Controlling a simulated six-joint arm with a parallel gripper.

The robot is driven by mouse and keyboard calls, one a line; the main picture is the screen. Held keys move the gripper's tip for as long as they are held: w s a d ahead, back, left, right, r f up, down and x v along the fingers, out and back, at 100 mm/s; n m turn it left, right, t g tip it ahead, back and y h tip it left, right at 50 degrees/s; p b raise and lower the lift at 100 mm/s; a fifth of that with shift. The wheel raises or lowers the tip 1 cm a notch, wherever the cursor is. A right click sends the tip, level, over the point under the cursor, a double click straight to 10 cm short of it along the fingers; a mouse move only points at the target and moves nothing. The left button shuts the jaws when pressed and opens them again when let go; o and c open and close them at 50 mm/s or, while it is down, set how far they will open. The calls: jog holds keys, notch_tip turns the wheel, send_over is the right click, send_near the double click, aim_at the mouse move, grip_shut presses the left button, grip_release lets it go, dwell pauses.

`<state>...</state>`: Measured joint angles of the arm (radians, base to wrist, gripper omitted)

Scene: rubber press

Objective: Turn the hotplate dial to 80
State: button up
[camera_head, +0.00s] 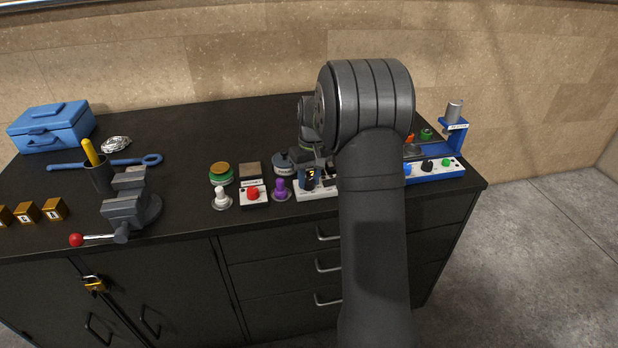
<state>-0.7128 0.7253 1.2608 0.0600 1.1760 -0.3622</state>
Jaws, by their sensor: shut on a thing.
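The hotplate unit shows as a white base (316,193) with a small dark display box (311,177) with lit orange digits, too small to read surely. My gripper (322,166) is down at this unit, just behind and right of the display, and mostly hidden by my own arm. It is shut on what seems to be the hotplate dial. The dial itself and its pointer are hidden, so its setting cannot be read.
A purple-knobbed piece (281,188), a red button box (253,194) and a white-knobbed piece (221,198) stand close left. A blue-based press (452,135) and a button panel (440,169) are right. A vise (127,205) stands further left.

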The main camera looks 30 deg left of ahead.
aim_at(313, 181)
jog(key=m, duration=0.4)
jog(key=shift+m, duration=1.9)
jog(key=o, duration=1)
jog(key=shift+c, duration=0.2)
notch_tip(313, 181, up, 17)
jog(key=d, duration=0.1)
jog(key=shift+r, duration=0.2)
jog(key=shift+w+f, duration=0.1)
